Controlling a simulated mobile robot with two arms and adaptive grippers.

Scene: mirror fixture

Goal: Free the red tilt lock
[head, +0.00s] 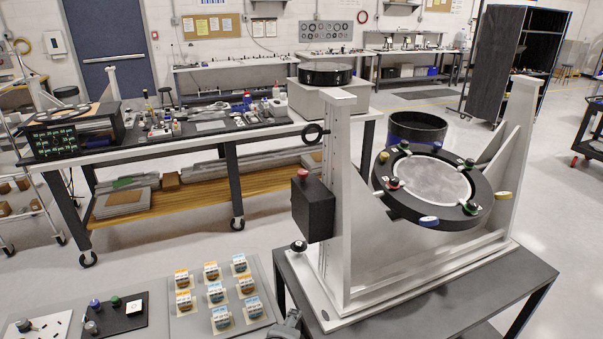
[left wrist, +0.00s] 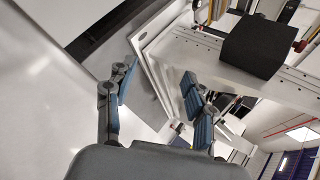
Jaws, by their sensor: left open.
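The mirror fixture has a white frame (head: 340,200) with a round mirror (head: 430,180) in a black ring, tilted between the two uprights. A black box (head: 313,208) is fixed to the left upright, with a red knob (head: 302,173) on its top that looks like the tilt lock. In the left wrist view the black box (left wrist: 256,45) and the red knob (left wrist: 299,46) show at the upper right. My left gripper (left wrist: 158,85) is open and empty, apart from the knob. In the head view only part of it (head: 289,326) shows at the bottom edge, below the box. My right gripper is not in view.
A black knob (head: 298,246) sits low beside the left upright. Colored knobs, including another red one (head: 393,183), ring the mirror. The fixture stands on a dark table (head: 440,310). A grey board (head: 185,325) with several small labelled parts lies left. A workbench (head: 200,135) stands behind.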

